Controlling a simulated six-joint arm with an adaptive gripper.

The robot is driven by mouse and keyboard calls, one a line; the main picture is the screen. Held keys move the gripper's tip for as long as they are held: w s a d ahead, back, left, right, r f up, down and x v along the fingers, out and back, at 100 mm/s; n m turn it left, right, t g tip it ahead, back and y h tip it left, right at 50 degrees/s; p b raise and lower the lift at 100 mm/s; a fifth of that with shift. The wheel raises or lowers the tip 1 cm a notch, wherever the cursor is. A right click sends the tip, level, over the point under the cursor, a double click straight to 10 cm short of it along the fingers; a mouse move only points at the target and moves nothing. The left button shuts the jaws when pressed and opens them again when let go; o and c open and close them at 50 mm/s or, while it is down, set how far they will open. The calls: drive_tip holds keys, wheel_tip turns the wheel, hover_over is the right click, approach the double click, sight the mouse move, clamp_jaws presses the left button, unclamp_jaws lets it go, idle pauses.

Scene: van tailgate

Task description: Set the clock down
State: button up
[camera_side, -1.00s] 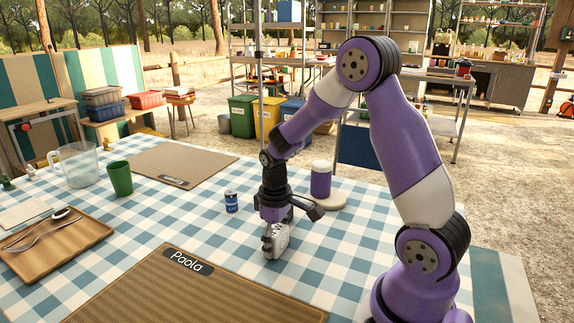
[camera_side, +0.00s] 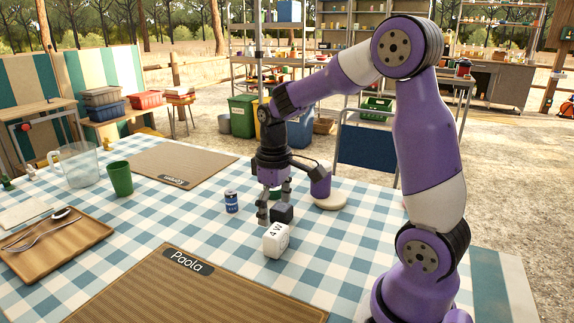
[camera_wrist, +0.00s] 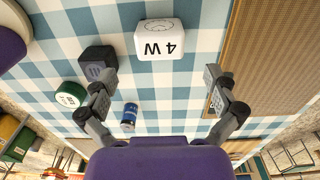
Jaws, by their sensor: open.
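A white block with rounded edges (camera_side: 276,241), marked "4 W", stands on the checked tablecloth. My gripper (camera_side: 274,206) is open and empty, above the cloth and behind the clock in the side view.
A blue can (camera_side: 231,202) stands left of my gripper. A green-and-white round item (camera_wrist: 70,95) is beside the black cube. A purple canister (camera_side: 320,188) stands on a round board (camera_side: 330,203). The "Paola" mat (camera_side: 200,295) lies in front; cloth left of the clock is clear.

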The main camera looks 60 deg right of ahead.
sight(276, 231)
wheel_tip(276, 231, up, 4)
drive_tip(key=shift+a+f, duration=0.1)
drive_tip(key=s+a+r+t, duration=0.4)
drive_tip(key=s+a, duration=0.3)
drive_tip(key=a, duration=0.2)
drive_tip(key=shift+s+a+r+t, duration=0.35)
drive_tip(key=shift+r+t, duration=0.05)
drive_tip(key=shift+t, duration=0.4)
